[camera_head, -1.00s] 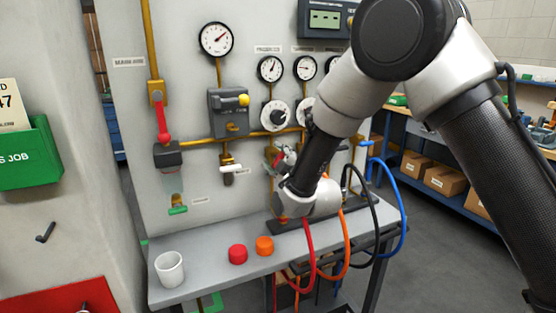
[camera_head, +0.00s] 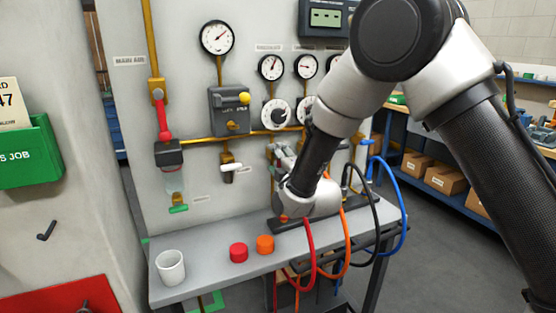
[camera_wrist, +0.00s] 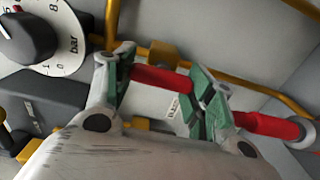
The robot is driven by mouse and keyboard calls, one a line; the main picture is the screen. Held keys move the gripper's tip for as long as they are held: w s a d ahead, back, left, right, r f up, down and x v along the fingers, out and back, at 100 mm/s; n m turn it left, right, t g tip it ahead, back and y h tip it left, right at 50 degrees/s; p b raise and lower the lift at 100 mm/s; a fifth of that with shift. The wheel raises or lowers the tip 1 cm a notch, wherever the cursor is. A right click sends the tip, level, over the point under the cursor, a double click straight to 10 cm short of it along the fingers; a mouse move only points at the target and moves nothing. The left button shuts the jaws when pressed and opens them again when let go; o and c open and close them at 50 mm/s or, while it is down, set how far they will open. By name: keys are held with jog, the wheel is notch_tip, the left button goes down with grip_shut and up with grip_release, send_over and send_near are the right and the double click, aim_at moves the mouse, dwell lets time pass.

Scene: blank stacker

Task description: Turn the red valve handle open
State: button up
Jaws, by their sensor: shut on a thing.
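In the wrist view, my gripper (camera_wrist: 162,88) has its two green-padded fingers around a red bar (camera_wrist: 160,78), which shows between them, and the jaws are shut on it. A red piece with a pale grey end (camera_wrist: 265,125) shows beyond the right finger, roughly in line with the bar. I cannot tell whether it is the same handle. In the head view, my gripper (camera_head: 279,157) is low on the panel below the gauges, and the held bar is hidden there. Another red handle (camera_head: 164,122) hangs downward on the left brass pipe, apart from my gripper.
The panel carries gauges (camera_head: 217,38), regulator knobs (camera_head: 276,114) and a valve with a white handle (camera_head: 232,167). Below, the grey shelf (camera_head: 210,262) holds a white cup (camera_head: 170,268), a red cap (camera_head: 238,252) and an orange cap (camera_head: 265,245). Hoses (camera_head: 309,250) hang near my wrist.

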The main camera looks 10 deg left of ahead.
dwell(0.4)
jog(key=o, duration=1)
jog(key=v, duration=1.2)
